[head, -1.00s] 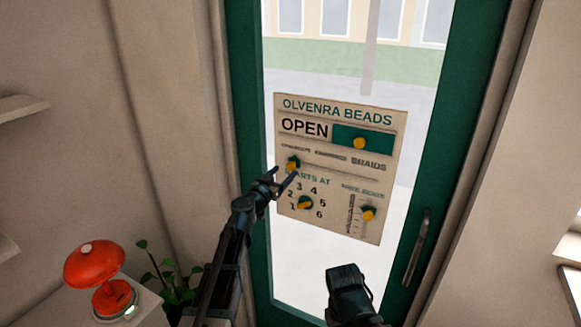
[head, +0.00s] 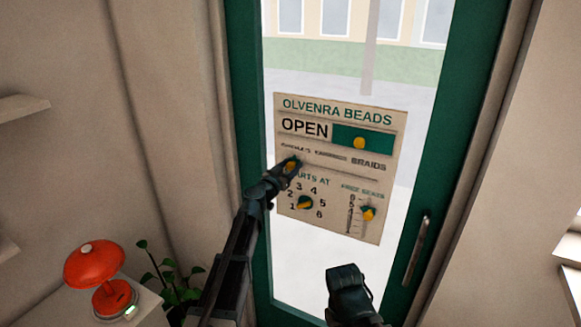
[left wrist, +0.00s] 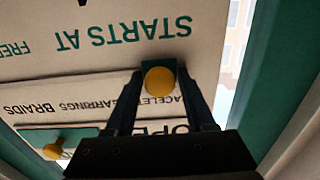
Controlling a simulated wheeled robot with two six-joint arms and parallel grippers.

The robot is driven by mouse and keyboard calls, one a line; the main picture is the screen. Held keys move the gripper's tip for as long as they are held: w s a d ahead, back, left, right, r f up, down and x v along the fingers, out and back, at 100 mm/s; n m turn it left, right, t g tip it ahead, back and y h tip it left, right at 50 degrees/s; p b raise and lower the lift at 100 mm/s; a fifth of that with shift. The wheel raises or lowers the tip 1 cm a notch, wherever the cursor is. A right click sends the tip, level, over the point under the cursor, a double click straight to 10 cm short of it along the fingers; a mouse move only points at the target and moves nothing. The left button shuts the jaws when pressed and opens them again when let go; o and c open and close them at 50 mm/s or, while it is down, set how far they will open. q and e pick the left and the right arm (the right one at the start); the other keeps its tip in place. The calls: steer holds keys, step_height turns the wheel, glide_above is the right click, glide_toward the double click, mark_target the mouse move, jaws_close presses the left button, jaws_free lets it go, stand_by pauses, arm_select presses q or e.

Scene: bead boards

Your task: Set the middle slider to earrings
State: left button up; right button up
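The bead board (head: 325,185) hangs on the glass of a green door. Its middle slider has a yellow knob (head: 291,166) at the left end of its track, at the bracelets end. The earrings label (head: 331,155) is mid-track, and braids is at the right. In the left wrist view, upside down, the knob (left wrist: 160,80) sits between the two fingers of my left gripper (left wrist: 161,72). The fingers are spread around it, and I see no firm grip. My left gripper (head: 288,168) partly covers the knob in the head view. My right gripper (head: 345,278) hangs low before the door.
Above is the open-sign knob (head: 359,143). Below are the starts-at dial (head: 305,203) and the free-seats slider knob (head: 369,213). A door handle (head: 416,250) is at the right. A red lamp (head: 95,265) and a plant (head: 170,280) stand at the lower left.

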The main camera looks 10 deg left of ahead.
mark_target(329, 169)
arm_select(q)
jaws_close()
steer(key=shift+d, duration=0.1)
steer(key=s+d, duration=0.1)
steer(key=d, duration=0.3)
steer(key=s+d, duration=0.1)
steer(key=d, duration=0.3)
steer(key=s+d, duration=0.2)
steer(key=d, duration=0.1)
steer(key=shift+d, duration=0.4)
steer(key=o, duration=0.7)
jaws_free()
steer(key=shift+a, duration=0.1)
